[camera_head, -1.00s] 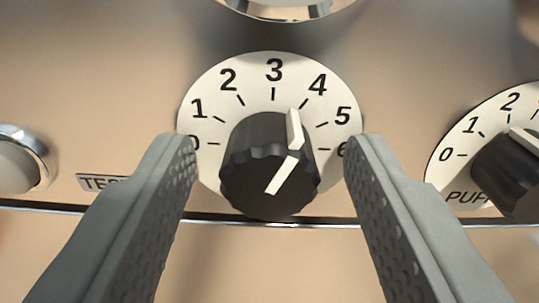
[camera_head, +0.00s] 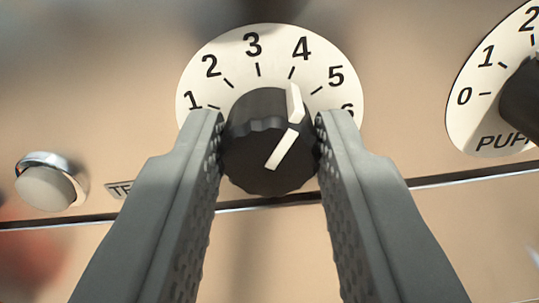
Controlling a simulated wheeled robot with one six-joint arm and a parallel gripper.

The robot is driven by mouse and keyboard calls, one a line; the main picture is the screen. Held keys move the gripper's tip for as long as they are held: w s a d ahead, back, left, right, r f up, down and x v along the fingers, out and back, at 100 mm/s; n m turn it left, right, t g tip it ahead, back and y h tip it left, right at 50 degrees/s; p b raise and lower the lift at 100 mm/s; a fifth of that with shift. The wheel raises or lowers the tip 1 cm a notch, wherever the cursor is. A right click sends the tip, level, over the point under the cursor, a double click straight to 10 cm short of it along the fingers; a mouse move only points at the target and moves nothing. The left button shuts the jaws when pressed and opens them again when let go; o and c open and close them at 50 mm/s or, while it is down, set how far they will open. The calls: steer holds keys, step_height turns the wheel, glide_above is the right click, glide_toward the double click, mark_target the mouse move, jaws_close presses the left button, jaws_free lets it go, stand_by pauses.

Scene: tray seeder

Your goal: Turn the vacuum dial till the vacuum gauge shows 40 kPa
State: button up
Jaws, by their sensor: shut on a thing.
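The dial (camera_head: 257,150) is a black ribbed knob with a white pointer line, on a round cream scale plate (camera_head: 215,88) numbered around its rim. The pointer aims near the 4 mark. My gripper (camera_head: 268,140) is shut on the dial, one grey finger against its left side and one against its right. The fingers hide the lower edges of the plate, and any name label of this dial is not in view. No vacuum gauge face with a reading can be seen.
A second black knob (camera_head: 520,105) on a cream plate, its label starting "PUF", is at the right. A pale round button (camera_head: 45,188) in a chrome ring is at the left, beside a partly hidden label (camera_head: 119,189). A dark seam crosses the panel below the dial.

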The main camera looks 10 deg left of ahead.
steer(key=shift+m, duration=2.3)
steer(key=o, duration=1)
steer(key=shift+d, duration=0.1)
steer(key=shift+c, duration=0.2)
steer(key=shift+s, duration=0.15)
steer(key=s, duration=1.7)
steer(key=shift+s, duration=0.1)
